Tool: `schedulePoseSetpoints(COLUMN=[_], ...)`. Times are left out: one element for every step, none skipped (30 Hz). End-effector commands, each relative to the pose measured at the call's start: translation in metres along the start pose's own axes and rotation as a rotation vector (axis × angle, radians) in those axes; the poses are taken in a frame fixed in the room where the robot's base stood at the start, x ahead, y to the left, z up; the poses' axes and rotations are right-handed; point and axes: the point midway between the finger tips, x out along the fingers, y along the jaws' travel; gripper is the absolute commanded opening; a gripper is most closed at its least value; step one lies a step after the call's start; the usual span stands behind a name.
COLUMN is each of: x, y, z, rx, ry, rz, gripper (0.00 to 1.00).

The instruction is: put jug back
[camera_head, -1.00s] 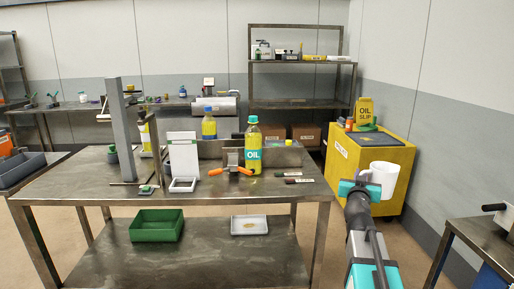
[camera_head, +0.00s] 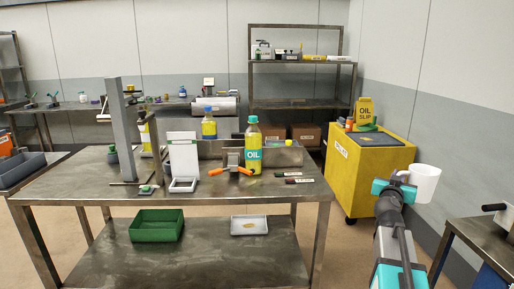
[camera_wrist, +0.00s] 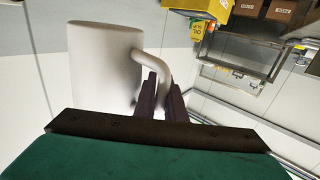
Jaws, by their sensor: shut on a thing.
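The white jug (camera_head: 425,182) is in my gripper, off to the right of the metal workbench and in front of the yellow cabinet. My gripper (camera_head: 403,178) is shut on the jug's handle. In the wrist view the jug (camera_wrist: 100,65) fills the upper left, and its curved handle runs between the dark fingers of my gripper (camera_wrist: 162,90). The jug is held in the air and touches no surface that I can see. Its inside is hidden in the wrist view.
The workbench (camera_head: 80,187) holds a yellow oil bottle (camera_head: 253,150), a white stand and orange-handled tool. A green bin (camera_head: 157,225) and a white tray (camera_head: 249,225) sit on its lower shelf. The yellow cabinet (camera_head: 372,165) stands behind the jug. Another metal table (camera_head: 480,235) is at right.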

Motion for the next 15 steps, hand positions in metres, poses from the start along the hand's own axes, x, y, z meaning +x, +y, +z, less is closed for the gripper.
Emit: schedulePoseSetpoints(x=[0.002, 0.003, 0.005, 0.006, 0.007, 0.008, 0.009, 0.01, 0.011, 0.012, 0.013, 0.014, 0.015, 0.015, 0.016], y=[0.007, 0.011, 0.016, 0.019, 0.024, 0.029, 0.033, 0.036, 0.041, 0.045, 0.049, 0.054, 0.058, 0.062, 0.066], z=[-0.001, -0.001, -0.002, -0.002, -0.002, -0.002, -0.003, -0.003, -0.003, -0.003, -0.004, -0.004, -0.004, -0.005, -0.005], rx=[0.0, 0.0, 0.0, 0.0, 0.0, 0.0, -0.001, -0.001, -0.001, -0.001, -0.001, -0.001, -0.001, -0.001, -0.001], ry=[0.0, 0.0, 0.0, 0.0, 0.0, -0.001, -0.001, -0.001, -0.001, -0.001, -0.001, -0.001, -0.002, -0.002, -0.002], rz=[0.011, 0.017, 0.024, 0.03, 0.037, 0.045, 0.051, 0.057, 0.064, 0.07, 0.076, 0.084, 0.09, 0.095, 0.102], gripper=[0.0, 0.0, 0.0, 0.0, 0.0, 0.0, 0.0, 0.0, 0.0, 0.0, 0.0, 0.0, 0.0, 0.0, 0.0])
